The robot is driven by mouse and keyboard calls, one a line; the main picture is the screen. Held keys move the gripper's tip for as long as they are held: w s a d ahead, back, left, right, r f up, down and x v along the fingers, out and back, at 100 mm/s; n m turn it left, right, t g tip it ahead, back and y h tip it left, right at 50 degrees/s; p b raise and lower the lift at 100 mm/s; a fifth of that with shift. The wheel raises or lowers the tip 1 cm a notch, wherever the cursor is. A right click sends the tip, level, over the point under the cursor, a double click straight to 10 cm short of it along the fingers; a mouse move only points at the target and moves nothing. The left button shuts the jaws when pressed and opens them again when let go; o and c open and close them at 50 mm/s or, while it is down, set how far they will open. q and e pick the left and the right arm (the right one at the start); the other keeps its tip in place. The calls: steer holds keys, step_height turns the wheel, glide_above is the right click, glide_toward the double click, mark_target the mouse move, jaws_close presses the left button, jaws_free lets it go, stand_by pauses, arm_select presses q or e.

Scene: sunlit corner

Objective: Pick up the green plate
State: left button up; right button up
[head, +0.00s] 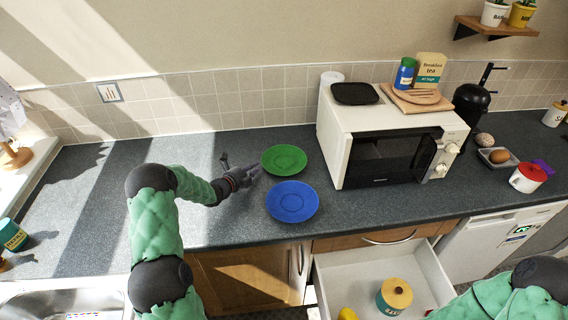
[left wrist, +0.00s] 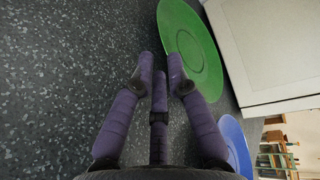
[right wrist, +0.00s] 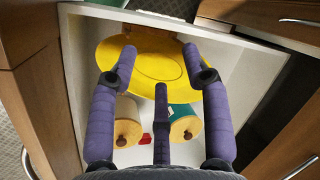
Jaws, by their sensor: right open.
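The green plate (head: 284,160) lies flat on the dark counter (head: 90,190), just behind the blue plate (head: 292,202). My left gripper (head: 243,165) is open and empty, low over the counter at the left of the green plate, with its fingers pointing toward it. In the left wrist view the green plate (left wrist: 192,50) is just ahead and to the right of the fingertips (left wrist: 160,65), with no grip on it. My right gripper (right wrist: 159,65) is open and empty above the open drawer; the head view shows only part of its arm.
The open drawer (head: 350,268) holds a yellow plate (right wrist: 145,62) and lidded jars (right wrist: 127,128). The counter left of my left gripper is mostly clear, with a sink (head: 60,300) at the front left.

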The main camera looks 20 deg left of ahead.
mark_target(260, 164)
arm_select(q)
steer(key=x, duration=0.4)
steer(key=shift+w+d+f+b, duration=0.15)
steer(key=shift+w+d+b, duration=0.1)
steer(key=shift+b, duration=0.15)
jaws_close()
step_height(260, 164, up, 11)
steer(key=p, duration=0.2)
steer(key=shift+f, duration=0.25)
